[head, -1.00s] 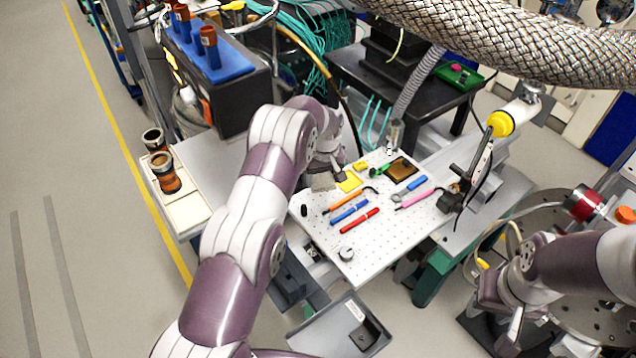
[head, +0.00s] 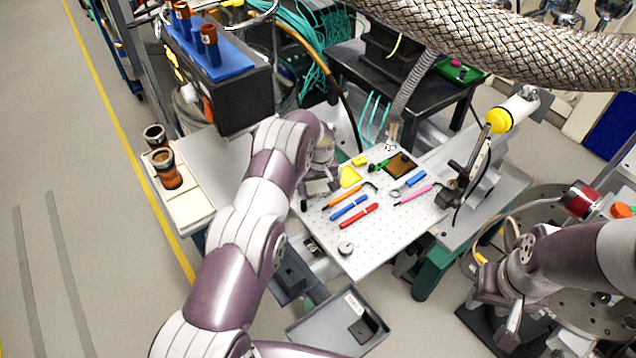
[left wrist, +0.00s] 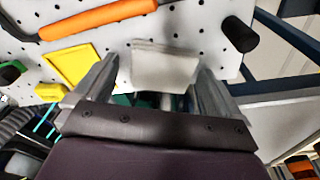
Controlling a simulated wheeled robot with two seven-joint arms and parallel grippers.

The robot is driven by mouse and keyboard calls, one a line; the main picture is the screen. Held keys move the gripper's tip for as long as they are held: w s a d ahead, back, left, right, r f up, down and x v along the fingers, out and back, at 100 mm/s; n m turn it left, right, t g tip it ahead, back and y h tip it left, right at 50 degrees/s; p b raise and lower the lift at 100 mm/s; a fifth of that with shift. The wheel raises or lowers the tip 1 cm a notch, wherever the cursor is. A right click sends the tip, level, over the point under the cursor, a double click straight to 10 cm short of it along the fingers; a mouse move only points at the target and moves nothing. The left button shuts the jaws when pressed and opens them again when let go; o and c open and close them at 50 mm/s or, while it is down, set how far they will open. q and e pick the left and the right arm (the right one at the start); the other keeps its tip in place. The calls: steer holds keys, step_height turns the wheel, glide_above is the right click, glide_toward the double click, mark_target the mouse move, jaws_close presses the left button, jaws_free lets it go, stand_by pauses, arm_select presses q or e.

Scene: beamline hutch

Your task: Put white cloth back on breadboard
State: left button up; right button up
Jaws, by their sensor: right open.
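The white cloth (left wrist: 164,66) looks like a small pale folded pad between the fingers of my left gripper (left wrist: 160,75) in the left wrist view. In the head view, the cloth (head: 316,187) is at the left gripper (head: 318,180), over the left corner of the white perforated breadboard (head: 385,225). Whether it touches the board is unclear. My right gripper (head: 508,330) is open, low at the right, away from the breadboard.
A grey tray (head: 325,325) lies in front. The board's front middle is clear.

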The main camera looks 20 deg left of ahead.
mark_target(319, 190)
arm_select(q)
steer(key=shift+r, duration=0.25)
step_height(319, 190, up, 11)
steer(key=s+b, duration=0.1)
steer(key=b, duration=0.1)
steer(key=s+d+r+m, duration=0.1)
steer(key=s+r+m, duration=0.1)
steer(key=s, duration=0.8)
steer(key=s+d+r+m, duration=0.1)
steer(key=s+r+m, duration=0.1)
steer(key=s, duration=0.8)
steer(key=s+d+r+m, duration=0.1)
steer(key=s+r+m, duration=0.1)
steer(key=s, duration=0.9)
steer(key=shift+d+r+m+h, duration=0.3)
steer(key=shift+d+r+h, duration=0.1)
steer(key=shift+r, duration=0.4)
steer(key=shift+s, duration=0.1)
